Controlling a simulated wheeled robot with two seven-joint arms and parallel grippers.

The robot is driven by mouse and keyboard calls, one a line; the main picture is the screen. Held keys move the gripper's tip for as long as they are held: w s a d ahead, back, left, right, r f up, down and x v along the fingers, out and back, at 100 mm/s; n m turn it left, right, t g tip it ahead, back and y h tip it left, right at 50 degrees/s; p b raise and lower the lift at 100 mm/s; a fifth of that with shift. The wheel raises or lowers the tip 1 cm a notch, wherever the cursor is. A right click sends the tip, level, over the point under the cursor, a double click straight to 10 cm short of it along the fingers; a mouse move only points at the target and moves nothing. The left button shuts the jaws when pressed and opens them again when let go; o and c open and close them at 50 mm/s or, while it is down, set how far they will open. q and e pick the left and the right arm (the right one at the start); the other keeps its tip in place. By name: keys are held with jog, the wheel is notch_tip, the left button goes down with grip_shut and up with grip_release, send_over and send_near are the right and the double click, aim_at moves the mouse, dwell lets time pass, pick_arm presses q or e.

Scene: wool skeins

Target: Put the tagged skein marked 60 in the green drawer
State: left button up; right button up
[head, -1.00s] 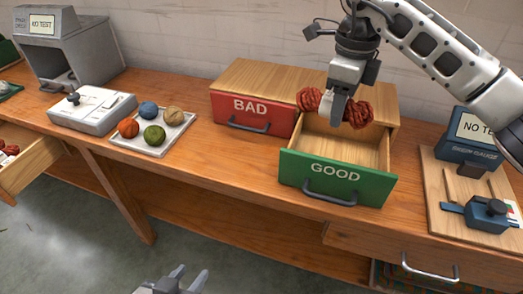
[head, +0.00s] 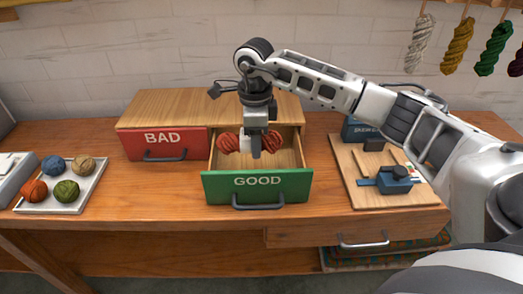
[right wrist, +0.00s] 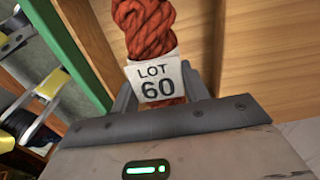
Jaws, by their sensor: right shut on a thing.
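A rust-red twisted skein (head: 228,143) is held crosswise in my right gripper (head: 256,150), over the open green drawer. In the right wrist view the skein (right wrist: 145,28) carries a white tag (right wrist: 155,80) reading LOT 60, between the fingers of my right gripper (right wrist: 165,95). The green drawer (head: 220,185), labelled GOOD, is pulled out and its visible wooden inside is empty. The skein appears at about the height of the drawer's walls; I cannot tell whether it touches the bottom. My left gripper is out of view.
The red drawer (head: 140,146), labelled BAD, is shut beside the green one. A white tray (head: 88,200) of several wool balls lies at the left. A wooden board with a blue gauge (head: 390,180) stands at the right. Coloured skeins (head: 459,45) hang at the upper right.

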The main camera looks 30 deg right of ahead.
aim_at(262, 167)
jog(key=shift+d+f, duration=0.45)
jog(key=shift+f, duration=0.1)
jog(key=f, duration=0.1)
jog(key=f+p, duration=0.1)
jog(key=f, duration=0.1)
jog(key=shift+s+d, duration=0.15)
jog(key=shift+d, duration=0.15)
jog(key=shift+f, duration=0.35)
jog(key=shift+f+b, duration=0.35)
jog(key=shift+f, duration=0.3)
